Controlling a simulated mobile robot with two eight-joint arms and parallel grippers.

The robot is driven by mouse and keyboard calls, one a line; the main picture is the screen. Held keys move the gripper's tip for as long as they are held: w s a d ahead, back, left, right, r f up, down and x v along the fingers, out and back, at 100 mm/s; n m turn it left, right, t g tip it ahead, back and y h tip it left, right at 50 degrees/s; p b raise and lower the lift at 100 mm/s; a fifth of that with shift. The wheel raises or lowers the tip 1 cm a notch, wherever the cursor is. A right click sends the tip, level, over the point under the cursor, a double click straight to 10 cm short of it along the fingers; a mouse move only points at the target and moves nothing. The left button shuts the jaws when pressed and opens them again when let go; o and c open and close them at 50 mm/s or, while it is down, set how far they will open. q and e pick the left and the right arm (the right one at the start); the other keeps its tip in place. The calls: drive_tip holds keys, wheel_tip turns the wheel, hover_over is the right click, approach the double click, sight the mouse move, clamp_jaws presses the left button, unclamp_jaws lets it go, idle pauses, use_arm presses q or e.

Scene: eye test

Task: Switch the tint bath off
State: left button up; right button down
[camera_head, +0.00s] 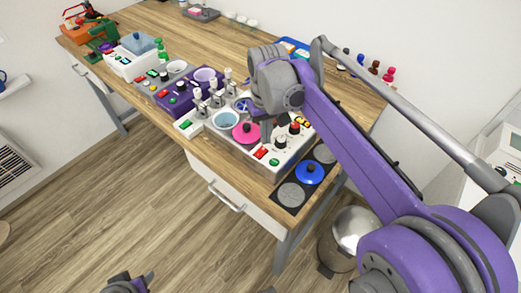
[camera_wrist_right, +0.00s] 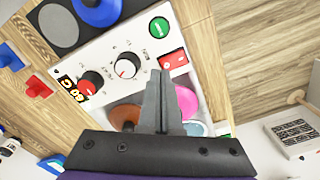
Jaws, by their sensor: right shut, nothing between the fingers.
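The tint bath (camera_head: 200,130) is a white unit on the wooden table with round wells, one holding blue liquid (camera_head: 226,119) and one under a pink lid (camera_head: 246,132). My left gripper (camera_head: 135,283) is partly seen at the bottom edge.
A dark plate with grey discs and a blue lid (camera_head: 309,173) lies right of the unit. A purple unit (camera_head: 177,100) and a white box (camera_head: 130,65) stand to the left. Small coloured pegs (camera_head: 374,66) line the wall. A metal bin (camera_head: 345,235) stands on the floor.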

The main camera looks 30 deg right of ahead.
sight(265, 149)
drive_tip(key=shift+f+b, duration=0.55)
drive_tip(key=shift+f, duration=0.4)
idle(0.5)
wheel_tip(265, 149, up, 7)
drive_tip(key=p, duration=0.4)
drive_tip(key=shift+p, duration=0.4)
idle(0.5)
drive_tip(key=s+a+f+t, duration=0.1)
drive_tip(key=s+a+f, duration=0.1)
drive_tip(key=s+f, duration=0.2)
drive_tip(key=s+a+f+n+t, duration=0.1)
drive_tip(key=s+a+f+t, duration=0.1)
drive_tip(key=s+f, duration=0.2)
drive_tip(key=s+a+f+t, duration=0.2)
drive_tip(key=s+f, duration=0.2)
drive_tip(key=s, duration=0.3)
drive_tip(key=shift+s+a+f, duration=0.15)
drive_tip(key=shift+a, duration=0.25)
idle(0.9)
